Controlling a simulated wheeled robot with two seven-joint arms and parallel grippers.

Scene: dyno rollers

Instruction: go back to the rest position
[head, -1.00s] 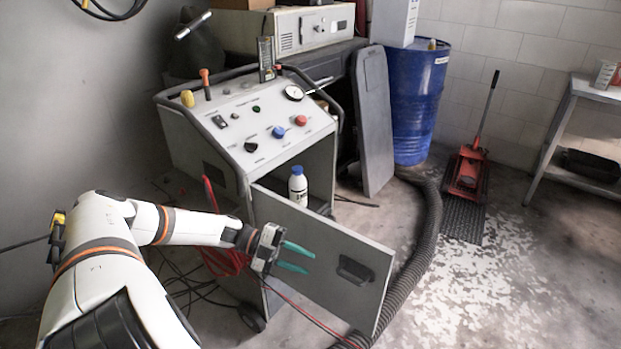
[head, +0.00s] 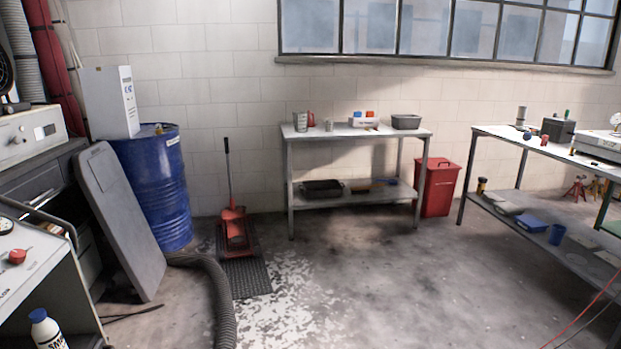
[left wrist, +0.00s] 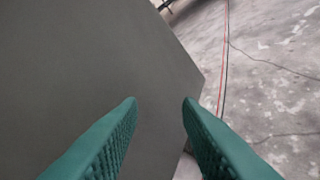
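My left gripper (left wrist: 160,103) shows in the left wrist view. Its two green ridged fingers are apart with nothing between them. A flat grey panel (left wrist: 80,70) fills the left of that view behind the fingers, with the floor to its right. I cannot tell the distance between the fingers and the panel. Neither of my arms shows in the head view, and my right gripper is in no view.
The control console (head: 30,270) with a white bottle (head: 46,330) stands at the left. A grey board (head: 120,220) leans near a blue drum (head: 158,190).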

